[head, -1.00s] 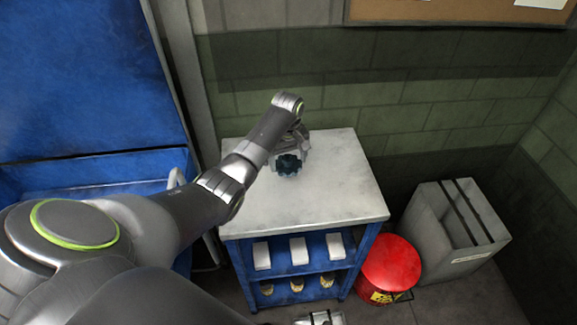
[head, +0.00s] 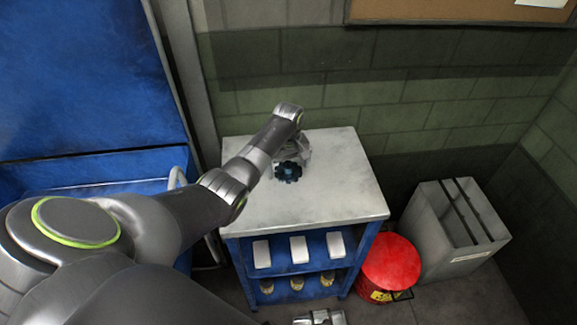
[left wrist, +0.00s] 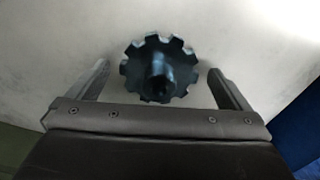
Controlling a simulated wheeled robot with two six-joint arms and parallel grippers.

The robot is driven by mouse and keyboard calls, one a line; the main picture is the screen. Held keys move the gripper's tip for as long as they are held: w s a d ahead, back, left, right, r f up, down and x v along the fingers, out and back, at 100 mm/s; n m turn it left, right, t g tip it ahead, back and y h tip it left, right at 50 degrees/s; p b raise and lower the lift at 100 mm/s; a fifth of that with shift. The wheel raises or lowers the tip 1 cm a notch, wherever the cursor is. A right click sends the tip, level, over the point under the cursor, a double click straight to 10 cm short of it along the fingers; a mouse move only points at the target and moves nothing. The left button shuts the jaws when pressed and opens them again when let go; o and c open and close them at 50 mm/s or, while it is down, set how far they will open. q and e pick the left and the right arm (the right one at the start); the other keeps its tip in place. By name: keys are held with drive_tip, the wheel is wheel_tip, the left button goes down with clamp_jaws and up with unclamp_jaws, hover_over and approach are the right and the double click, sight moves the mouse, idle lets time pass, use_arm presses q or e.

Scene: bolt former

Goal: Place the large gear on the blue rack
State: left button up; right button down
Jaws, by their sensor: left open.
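The large gear (head: 288,172) is dark blue and toothed. It is at the pale top of the blue rack (head: 330,190), toward the back. In the left wrist view the gear (left wrist: 135,68) faces the camera, its round hub in the middle. My left gripper (head: 291,160) is at the gear, and in the left wrist view its open fingers (left wrist: 159,72) stand either side with a gap on each side. A grey metal part at the bottom edge looks like my right gripper (head: 320,318); its fingers cannot be made out.
White blocks (head: 298,250) and small brass-coloured parts (head: 297,284) sit on the rack's lower shelves. A red bin (head: 390,262) and a grey box (head: 452,228) stand to the right. A brick wall is behind; the rack top's front and right are clear.

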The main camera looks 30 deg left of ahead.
sight(289, 165)
use_arm(q)
wheel_tip(289, 165, up, 12)
drive_tip(key=b, duration=0.1)
idle(0.5)
idle(0.5)
